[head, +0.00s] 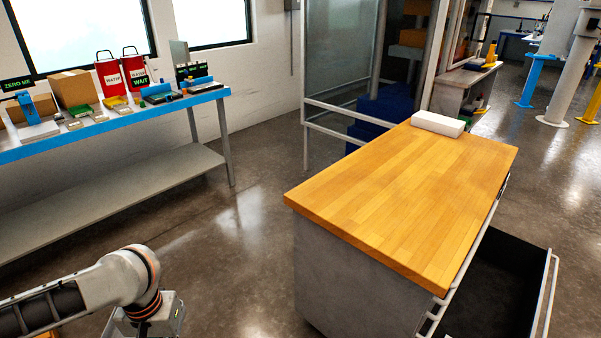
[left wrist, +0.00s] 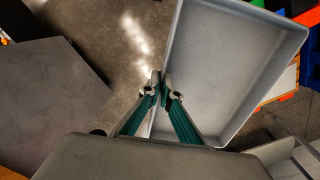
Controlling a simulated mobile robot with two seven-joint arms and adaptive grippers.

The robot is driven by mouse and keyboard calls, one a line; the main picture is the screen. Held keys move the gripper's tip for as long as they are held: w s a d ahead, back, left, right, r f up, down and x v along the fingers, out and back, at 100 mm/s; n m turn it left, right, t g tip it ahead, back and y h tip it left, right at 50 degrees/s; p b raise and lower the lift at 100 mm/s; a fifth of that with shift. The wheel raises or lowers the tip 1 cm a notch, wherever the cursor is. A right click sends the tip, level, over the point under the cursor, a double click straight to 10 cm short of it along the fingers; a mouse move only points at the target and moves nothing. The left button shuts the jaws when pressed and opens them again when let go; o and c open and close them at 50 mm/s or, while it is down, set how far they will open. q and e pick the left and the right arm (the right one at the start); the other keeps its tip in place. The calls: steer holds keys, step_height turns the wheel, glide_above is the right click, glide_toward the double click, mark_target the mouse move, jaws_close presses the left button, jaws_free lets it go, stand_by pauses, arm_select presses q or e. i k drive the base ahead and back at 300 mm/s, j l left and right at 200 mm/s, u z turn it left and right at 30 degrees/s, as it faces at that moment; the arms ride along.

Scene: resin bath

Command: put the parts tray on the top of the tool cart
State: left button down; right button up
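The tool cart (head: 400,190) has a wooden top and grey sides, with a dark drawer (head: 495,290) pulled open on its right. The parts tray is a light grey, shallow, empty tray (left wrist: 225,65) in the left wrist view. My left gripper (left wrist: 161,80) has its two fingers closed on the tray's near side wall, one finger on each side. In the head view my left arm comes in at the lower left, left of the cart; its fingers are not clear there. My right gripper is in neither view.
A white box (head: 438,124) lies at the cart top's far end; the rest of the top is clear. A blue-edged bench (head: 120,125) with red bags and small goods stands at the left wall. Bare floor lies between bench and cart.

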mark_target(439, 188)
steer(key=z, duration=1.35)
